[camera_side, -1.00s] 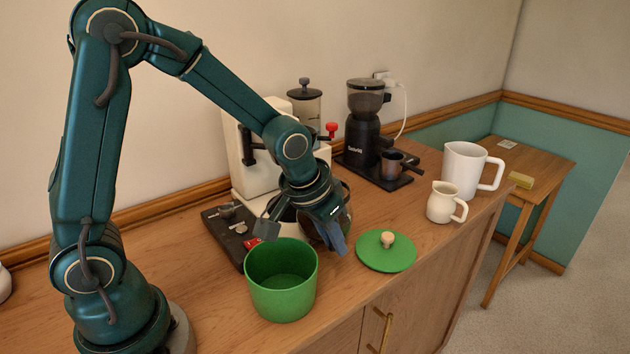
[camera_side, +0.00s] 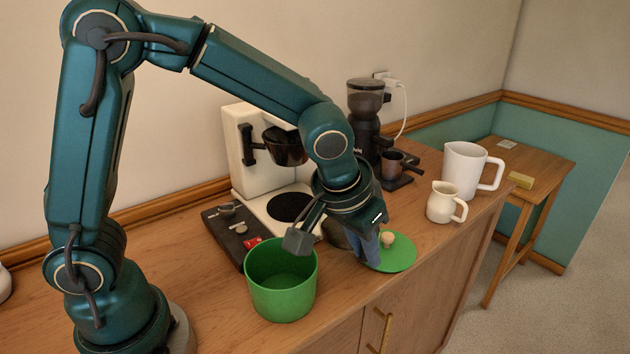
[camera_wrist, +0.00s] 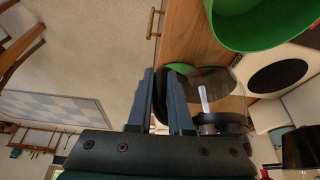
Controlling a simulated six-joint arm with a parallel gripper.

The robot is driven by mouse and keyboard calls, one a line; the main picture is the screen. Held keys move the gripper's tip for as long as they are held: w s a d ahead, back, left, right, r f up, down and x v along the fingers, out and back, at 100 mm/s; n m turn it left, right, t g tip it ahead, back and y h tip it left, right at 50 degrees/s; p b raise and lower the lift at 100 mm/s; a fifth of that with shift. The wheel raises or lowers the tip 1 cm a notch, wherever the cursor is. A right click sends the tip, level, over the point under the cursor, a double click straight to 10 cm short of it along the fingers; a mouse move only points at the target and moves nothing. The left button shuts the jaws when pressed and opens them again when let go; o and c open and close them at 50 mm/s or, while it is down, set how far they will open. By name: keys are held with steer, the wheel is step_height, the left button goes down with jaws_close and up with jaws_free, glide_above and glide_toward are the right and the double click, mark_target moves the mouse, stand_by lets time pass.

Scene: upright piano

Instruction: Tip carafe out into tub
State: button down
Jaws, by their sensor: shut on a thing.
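The green tub (camera_side: 282,296) stands open on the counter, and I see no contents in the part that shows. My gripper (camera_side: 368,248) is just right of the tub. It is shut on the handle of the glass carafe (camera_side: 334,237), which is mostly hidden behind my wrist in the side view. In the wrist view, my fingers (camera_wrist: 161,78) clasp the dark handle, and the tinted glass of the carafe (camera_wrist: 222,82) shows beside them. The tub (camera_wrist: 262,22) is close by at the upper right there. I cannot tell how full the carafe is.
The white coffee maker (camera_side: 243,135) stands behind with its black hotplate (camera_side: 289,206) bare. A green lid (camera_side: 403,254) lies right of my gripper. A cream jug (camera_side: 441,202), white mug (camera_side: 464,168) and black grinder (camera_side: 363,130) are farther right.

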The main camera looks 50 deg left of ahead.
step_height(320, 180, up, 8)
steer(key=shift+d+f, duration=0.1)
steer(key=shift+f, duration=0.1)
steer(key=shift+d+r, duration=0.15)
steer(key=shift+r, duration=0.15)
steer(key=s+d+n+y, duration=0.2)
steer(key=s+d+n, duration=0.55)
steer(key=d, duration=0.85)
step_height(320, 180, down, 14)
steer(key=s+m, duration=0.1)
steer(key=shift+s+a+r+g, duration=0.15)
steer(key=shift+s+a+g, duration=0.1)
steer(key=shift+g, duration=0.15)
steer(key=shift+r+m, duration=0.1)
steer(key=shift+m, duration=0.15)
